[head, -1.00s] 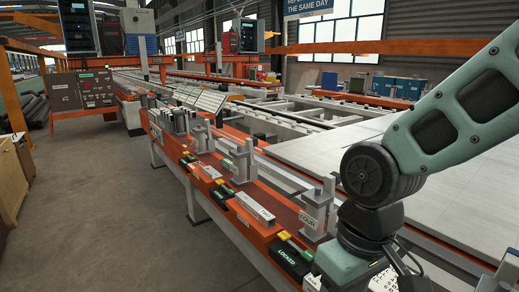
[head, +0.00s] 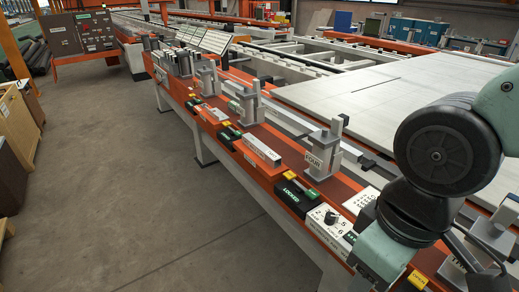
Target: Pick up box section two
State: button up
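Box section two is a pale grey square bar (head: 260,148) lying on the orange front ledge of the jig in the head view. A small label that seems to read TWO is on its near end. It lies between a black lock block with a green and yellow handle on its far side and the black block marked LOCKED (head: 292,197) on its near side. Nothing of mine touches it. My arm is at the right, with its wrist low and well to the right of the bar. My gripper's fingers do not show.
A grey clamp post marked FOUR (head: 320,152) stands behind and right of the bar, with similar posts (head: 249,104) farther along. A dial box (head: 330,222) sits near my wrist. Another pale bar (head: 209,113) lies farther along the ledge. The floor (head: 150,180) at left is clear.

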aim_at(271, 158)
jog(key=z, duration=0.4)
jog(key=i+j+z, duration=0.1)
jog(key=j+z, duration=0.9)
jog(key=j, duration=0.65)
jog(key=j+z, duration=0.2)
jog(key=j, duration=0.65)
jog(key=k+j+z, duration=0.1)
jog(key=j+z, duration=0.15)
jog(key=j, duration=0.6)
jog(key=k+j, duration=0.1)
jog(key=j, duration=0.5)
jog(key=k+j, duration=0.1)
jog(key=j, duration=1.15)
jog(key=k+j, duration=0.15)
jog(key=j, duration=0.45)
jog(key=i+j, duration=0.15)
jog(key=i, duration=0.25)
